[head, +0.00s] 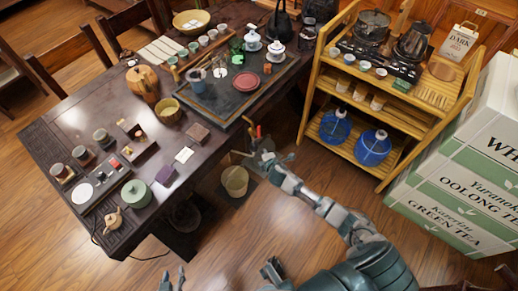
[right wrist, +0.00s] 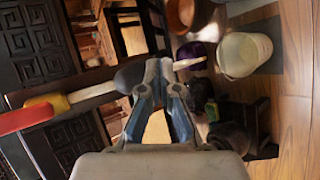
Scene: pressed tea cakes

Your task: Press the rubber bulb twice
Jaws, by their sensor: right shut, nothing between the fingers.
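In the right wrist view a dark rounded thing (right wrist: 129,76), which may be the rubber bulb, shows just left of the fingertips. I cannot tell whether they touch it. My right gripper (right wrist: 161,66) is shut and empty. In the head view my right gripper (head: 267,157) is beside the table's right edge, near red and yellow handles, above the pale bucket (head: 235,181). The bulb is too small to make out there. My left gripper (head: 172,281) is low at the bottom of the head view, fingers apart, away from the table.
The dark table (head: 62,125) holds cups, bowls, a teapot and a tray. A red handle (right wrist: 24,118) and a yellow one (right wrist: 48,103) show in the right wrist view. A wooden shelf (head: 394,123) with blue jugs stands right, beside tea boxes (head: 470,165). Floor in front is open.

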